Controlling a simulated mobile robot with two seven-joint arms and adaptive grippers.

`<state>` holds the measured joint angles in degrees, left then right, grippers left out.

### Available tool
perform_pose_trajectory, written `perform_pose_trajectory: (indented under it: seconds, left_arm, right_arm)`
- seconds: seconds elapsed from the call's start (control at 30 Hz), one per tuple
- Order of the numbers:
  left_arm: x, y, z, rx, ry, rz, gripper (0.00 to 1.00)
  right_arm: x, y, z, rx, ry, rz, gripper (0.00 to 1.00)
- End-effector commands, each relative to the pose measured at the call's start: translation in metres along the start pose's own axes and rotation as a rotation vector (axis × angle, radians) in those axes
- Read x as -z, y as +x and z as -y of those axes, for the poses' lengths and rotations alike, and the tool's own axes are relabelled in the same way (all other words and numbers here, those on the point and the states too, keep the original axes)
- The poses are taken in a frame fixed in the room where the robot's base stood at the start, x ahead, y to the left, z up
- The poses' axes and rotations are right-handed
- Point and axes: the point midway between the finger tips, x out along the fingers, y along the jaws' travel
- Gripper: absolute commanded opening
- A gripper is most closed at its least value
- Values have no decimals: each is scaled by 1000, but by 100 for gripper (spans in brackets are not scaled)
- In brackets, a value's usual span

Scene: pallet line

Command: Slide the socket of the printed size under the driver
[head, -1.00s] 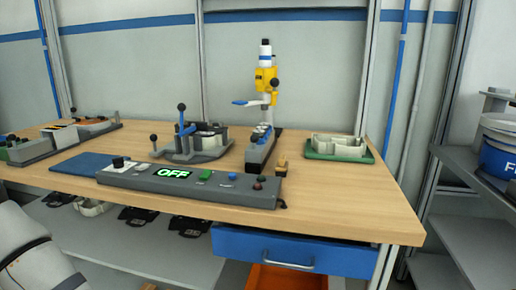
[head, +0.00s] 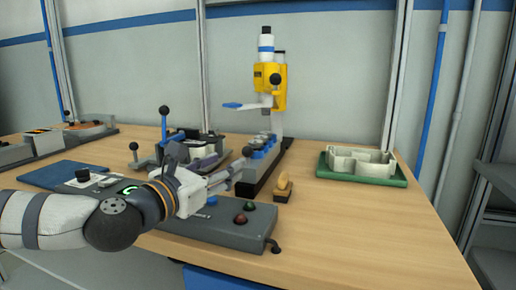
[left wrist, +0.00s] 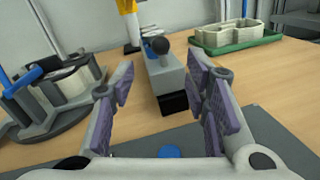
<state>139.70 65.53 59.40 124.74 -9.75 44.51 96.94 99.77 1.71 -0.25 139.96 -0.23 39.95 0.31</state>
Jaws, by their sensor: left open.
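The yellow and white driver (head: 268,80) stands upright on its post at the back of the table. Below it, a dark slide base (head: 266,172) carries several round grey and blue sockets (head: 262,142) in a row. No printed size is legible. My left gripper (head: 226,168) is open and empty, at the near end of the slide. In the left wrist view, the slide's grey end block (left wrist: 167,82) and its black ball knob (left wrist: 159,45) show between and beyond the open fingers (left wrist: 160,88). The fingers appear apart from the knob. My right gripper is out of view.
A grey control panel (head: 225,222) with buttons lies under my left arm. A small wooden-topped piece (head: 283,188) is right of the slide. A lever fixture (head: 165,125) stands to the left, and a green tray (head: 395,181) to the right. The front right table is clear.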

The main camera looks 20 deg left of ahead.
Motion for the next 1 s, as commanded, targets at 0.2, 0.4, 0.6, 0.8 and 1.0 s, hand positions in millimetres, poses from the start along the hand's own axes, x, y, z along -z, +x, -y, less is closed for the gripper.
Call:
perform_pose_trajectory:
  seconds: [0.2,0.4,0.6,0.8,1.0]
  left_arm:
    - [0,54,2,2,4,0,42]
    - [0,96,2,2,2,0,42]
    - [0,111,2,2,0,-1,42]
    - [0,111,1,2,0,0,42]
    - [0,111,1,2,0,0,0]
  right_arm:
    - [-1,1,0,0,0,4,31]
    - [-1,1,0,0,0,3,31]
    - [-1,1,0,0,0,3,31]
    - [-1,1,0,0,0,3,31]
    - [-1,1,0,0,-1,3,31]
